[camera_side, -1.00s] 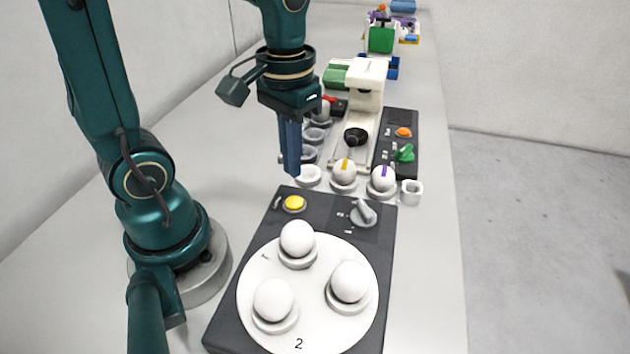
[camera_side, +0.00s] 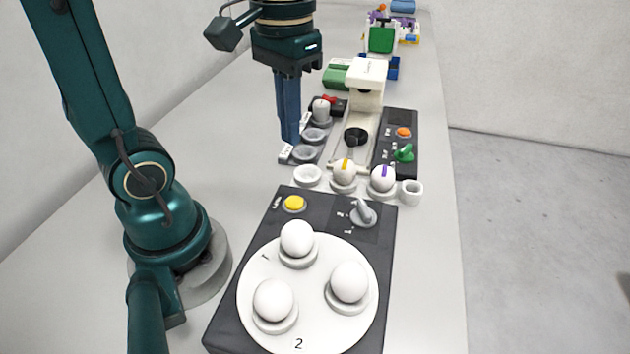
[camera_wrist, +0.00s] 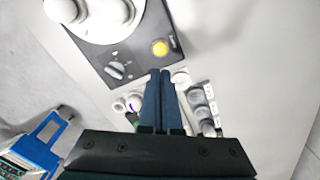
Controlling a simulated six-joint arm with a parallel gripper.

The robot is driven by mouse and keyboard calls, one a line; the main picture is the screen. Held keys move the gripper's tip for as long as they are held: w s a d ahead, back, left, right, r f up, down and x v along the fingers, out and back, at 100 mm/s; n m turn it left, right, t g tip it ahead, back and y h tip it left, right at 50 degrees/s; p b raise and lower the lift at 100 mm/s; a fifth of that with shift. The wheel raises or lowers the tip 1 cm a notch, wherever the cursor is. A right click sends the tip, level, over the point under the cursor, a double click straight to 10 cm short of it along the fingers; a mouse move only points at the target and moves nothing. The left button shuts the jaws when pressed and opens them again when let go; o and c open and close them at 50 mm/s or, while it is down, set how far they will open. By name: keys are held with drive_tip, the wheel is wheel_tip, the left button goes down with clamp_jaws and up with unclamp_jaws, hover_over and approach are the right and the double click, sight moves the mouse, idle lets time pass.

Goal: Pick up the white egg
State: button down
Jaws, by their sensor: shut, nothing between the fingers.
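Three plain white eggs sit in round cups on a white turntable (camera_side: 262,325): one at the back (camera_side: 297,239), one at the right (camera_side: 349,282) and one at the front left (camera_side: 273,299). Two more white eggs with stripes, one yellow (camera_side: 344,171) and one purple (camera_side: 383,179), stand in cups behind the turntable box.
The dark box carries a yellow button (camera_side: 294,204) and a grey knob (camera_side: 363,213). An empty white cup (camera_side: 307,175) and several grey cups (camera_side: 305,153) lie near my fingers. A white stand (camera_side: 366,84) rises behind.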

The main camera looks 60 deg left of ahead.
idle(0.4)
drive_tip(key=shift+c, duration=0.9)
unclamp_jaws()
